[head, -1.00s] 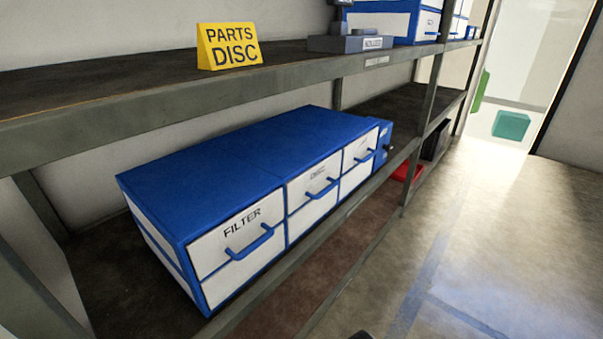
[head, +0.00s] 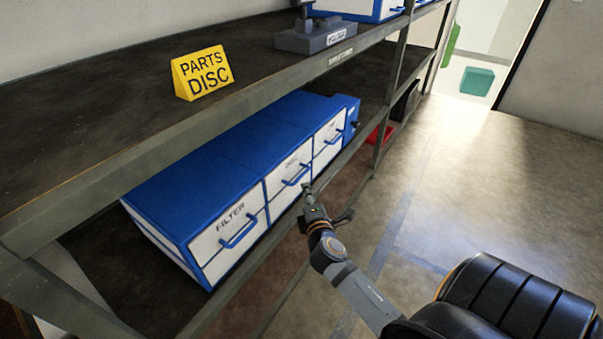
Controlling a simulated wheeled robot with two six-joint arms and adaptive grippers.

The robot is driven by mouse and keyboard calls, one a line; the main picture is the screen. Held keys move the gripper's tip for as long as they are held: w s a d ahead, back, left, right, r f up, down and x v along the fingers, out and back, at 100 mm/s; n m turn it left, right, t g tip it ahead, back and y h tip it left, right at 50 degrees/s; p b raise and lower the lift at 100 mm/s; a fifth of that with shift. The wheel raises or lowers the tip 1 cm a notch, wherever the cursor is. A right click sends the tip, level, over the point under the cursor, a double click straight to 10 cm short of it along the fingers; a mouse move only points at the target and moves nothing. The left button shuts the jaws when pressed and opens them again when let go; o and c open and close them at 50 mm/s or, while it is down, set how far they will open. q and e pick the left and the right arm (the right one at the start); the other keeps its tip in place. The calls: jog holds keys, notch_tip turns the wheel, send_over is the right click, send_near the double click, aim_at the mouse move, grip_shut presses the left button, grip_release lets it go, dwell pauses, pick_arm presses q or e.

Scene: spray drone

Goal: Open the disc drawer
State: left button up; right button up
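A blue and white drawer cabinet (head: 190,160) stands on the lower shelf with three white-fronted drawers in a row. The middle drawer (head: 281,198) is shut. It has a blue bar handle (head: 297,176) and a small label that looks like DISC but is hard to read. The nearest drawer (head: 215,250) is marked FILTER and is shut. My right gripper (head: 322,208) is in front of the middle drawer, to the right of its handle. Its fingers look spread and empty, and it seems apart from the handle. My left gripper is out of view.
The upper shelf (head: 60,150) overhangs the cabinet and carries a yellow PARTS DISC sign (head: 203,72) and a grey stand (head: 315,36). A shelf post (head: 391,92) rises beyond the cabinet. A red object (head: 377,134) lies past it. The floor (head: 480,190) on the right is clear.

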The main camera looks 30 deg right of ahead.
aim_at(302, 174)
jog(key=x, duration=1)
jog(key=shift+s, duration=0.1)
grip_shut()
